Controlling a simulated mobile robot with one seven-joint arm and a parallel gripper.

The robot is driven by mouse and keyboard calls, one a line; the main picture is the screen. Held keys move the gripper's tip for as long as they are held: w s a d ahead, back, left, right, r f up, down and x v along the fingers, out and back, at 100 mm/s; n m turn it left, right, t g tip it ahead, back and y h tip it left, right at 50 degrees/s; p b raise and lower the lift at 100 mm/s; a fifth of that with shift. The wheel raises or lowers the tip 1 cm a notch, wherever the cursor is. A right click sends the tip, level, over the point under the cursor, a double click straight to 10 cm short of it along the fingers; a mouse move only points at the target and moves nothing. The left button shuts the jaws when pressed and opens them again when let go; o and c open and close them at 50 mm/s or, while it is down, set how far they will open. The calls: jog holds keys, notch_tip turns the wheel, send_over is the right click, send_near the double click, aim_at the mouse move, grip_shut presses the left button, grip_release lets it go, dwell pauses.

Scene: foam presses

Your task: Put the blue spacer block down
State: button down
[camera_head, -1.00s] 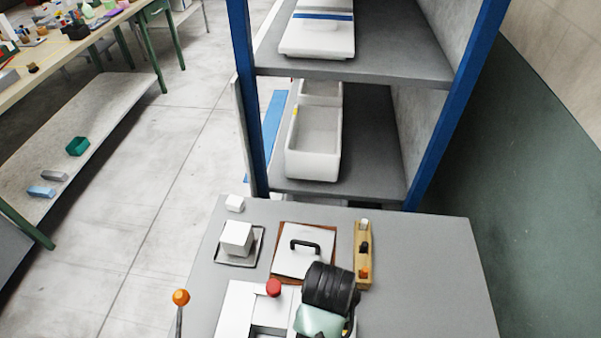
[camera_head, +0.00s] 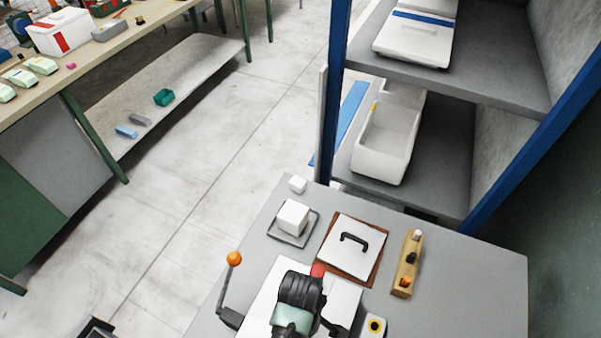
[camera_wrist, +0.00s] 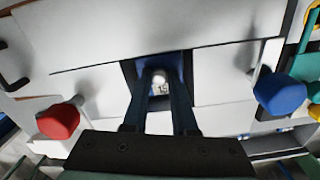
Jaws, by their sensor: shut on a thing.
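The blue spacer block (camera_wrist: 160,59) shows in the wrist view between the tips of my gripper (camera_wrist: 159,84), which is shut on it. Its visible face carries a small label with a number and a pale round spot. The block is at a dark recess between pale panels of the press (camera_wrist: 100,95); I cannot tell whether it touches the bottom. In the head view my wrist hides the block and the fingertips, above the pale press (camera_head: 343,300) at the near edge of the grey table.
A red knob (camera_wrist: 58,122) and a blue knob (camera_wrist: 280,93) flank the recess. On the grey table (camera_head: 480,290) stand a white block on a tray (camera_head: 293,217), a handled plate (camera_head: 352,250) and a wooden holder (camera_head: 407,265). An orange-tipped lever (camera_head: 234,259) rises left.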

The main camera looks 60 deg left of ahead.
jog(key=shift+f, duration=1.25)
jog(key=shift+f, duration=0.15)
jog(key=c, duration=1)
grip_release()
notch_tip(320, 180, up, 12)
jog(key=shift+b, duration=0.3)
jog(key=shift+r, duration=0.2)
